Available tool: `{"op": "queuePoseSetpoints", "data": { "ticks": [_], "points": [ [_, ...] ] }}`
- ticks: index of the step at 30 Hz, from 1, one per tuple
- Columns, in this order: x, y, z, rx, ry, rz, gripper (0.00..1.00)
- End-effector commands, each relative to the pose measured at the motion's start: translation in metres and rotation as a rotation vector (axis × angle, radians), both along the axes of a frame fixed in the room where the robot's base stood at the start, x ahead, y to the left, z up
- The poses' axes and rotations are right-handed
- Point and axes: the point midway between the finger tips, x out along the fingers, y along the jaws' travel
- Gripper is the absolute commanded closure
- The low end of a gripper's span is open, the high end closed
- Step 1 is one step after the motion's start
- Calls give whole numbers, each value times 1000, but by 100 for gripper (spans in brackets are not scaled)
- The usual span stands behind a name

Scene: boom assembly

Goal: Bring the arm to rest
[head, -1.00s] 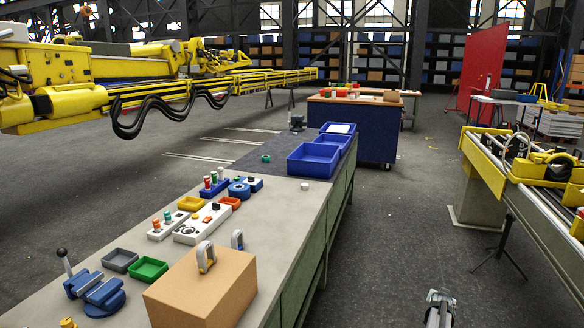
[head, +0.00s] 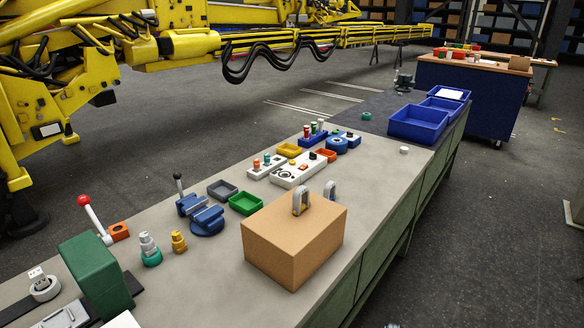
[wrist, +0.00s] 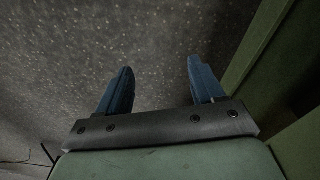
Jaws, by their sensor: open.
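My gripper (wrist: 160,68) shows in the wrist view with its two blue fingers spread wide apart. Nothing is between them. Dark speckled floor (wrist: 150,30) lies beyond the fingertips. A green panel edge (wrist: 258,55), like the bench's side, runs close along the right of the fingers; I cannot tell how far apart they are. In the head view the gripper cannot be made out.
The long workbench (head: 375,205) carries a cardboard box (head: 294,242), a blue vise (head: 205,217), small trays, control boxes and blue bins (head: 417,124). A green block (head: 95,275) stands at near left. Floor right of the bench (head: 490,230) is clear.

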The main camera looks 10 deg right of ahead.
Motion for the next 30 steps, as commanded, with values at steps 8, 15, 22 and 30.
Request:
{"op": "queuePoseSetpoints", "data": {
  "ticks": [8, 15, 22, 30],
  "points": [
    [-86, 118, -18, 100, 236, 189, 33],
    [-171, 187, -16, 161, 444, 340, 33],
    [-236, 221, -6, 191, 603, 447, 33],
    [-252, 227, -3, 198, 644, 473, 33]
  ]
}}
